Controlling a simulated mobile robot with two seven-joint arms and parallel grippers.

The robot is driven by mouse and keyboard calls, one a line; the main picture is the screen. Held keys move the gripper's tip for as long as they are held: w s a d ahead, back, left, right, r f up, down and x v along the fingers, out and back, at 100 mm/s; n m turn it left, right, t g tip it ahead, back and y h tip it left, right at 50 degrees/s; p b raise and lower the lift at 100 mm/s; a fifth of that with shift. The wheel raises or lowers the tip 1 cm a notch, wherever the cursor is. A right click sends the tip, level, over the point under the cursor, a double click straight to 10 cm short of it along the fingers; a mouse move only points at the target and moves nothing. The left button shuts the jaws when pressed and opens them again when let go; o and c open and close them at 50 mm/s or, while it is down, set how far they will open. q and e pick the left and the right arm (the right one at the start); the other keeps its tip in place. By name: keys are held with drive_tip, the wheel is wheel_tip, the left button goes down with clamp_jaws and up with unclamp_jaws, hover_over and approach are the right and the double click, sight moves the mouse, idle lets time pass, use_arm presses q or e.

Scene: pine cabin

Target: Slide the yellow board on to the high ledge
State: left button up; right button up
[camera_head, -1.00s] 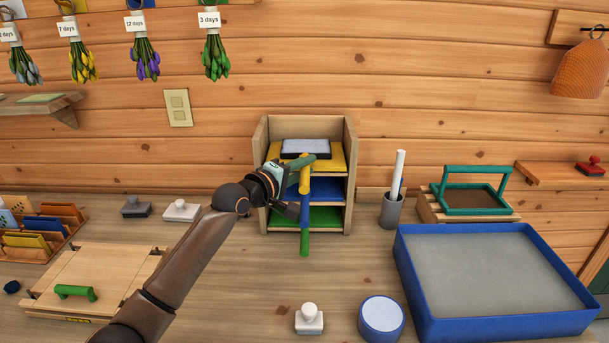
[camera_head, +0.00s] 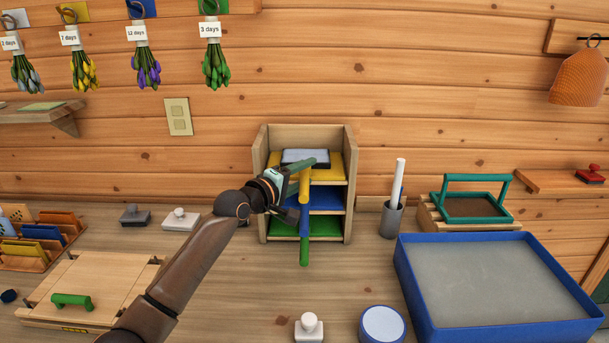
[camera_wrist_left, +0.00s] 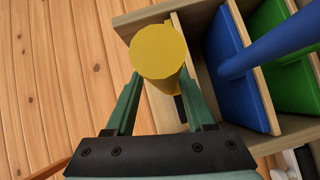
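The yellow board (camera_head: 328,170) lies on the top level of an open wooden rack (camera_head: 261,160), with a grey-white block (camera_head: 306,158) on it. Its round yellow handle (camera_head: 305,186) sticks out in front; the wrist view shows its end face (camera_wrist_left: 158,52). My left gripper (camera_head: 300,171) comes in from the left at this handle. In the left wrist view its two teal fingers (camera_wrist_left: 160,74) stand either side of the handle. I cannot tell whether they press on it. My right gripper is not in view.
Blue (camera_head: 327,200) and green (camera_head: 322,226) boards with similar handles fill the levels below. A pen cup (camera_head: 391,220) stands right of the rack. A blue tray (camera_head: 500,330) is at front right, a stamp (camera_head: 309,328) at front. A small wall shelf (camera_head: 62,114) hangs left.

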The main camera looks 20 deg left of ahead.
use_arm(q)
drive_tip(key=shift+o, duration=0.4)
drive_tip(key=shift+f, duration=0.45)
drive_tip(key=v, duration=1.2)
drive_tip(key=shift+s+r, duration=0.2)
drive_tip(key=shift+r, duration=0.2)
drive_tip(key=shift+a, duration=0.15)
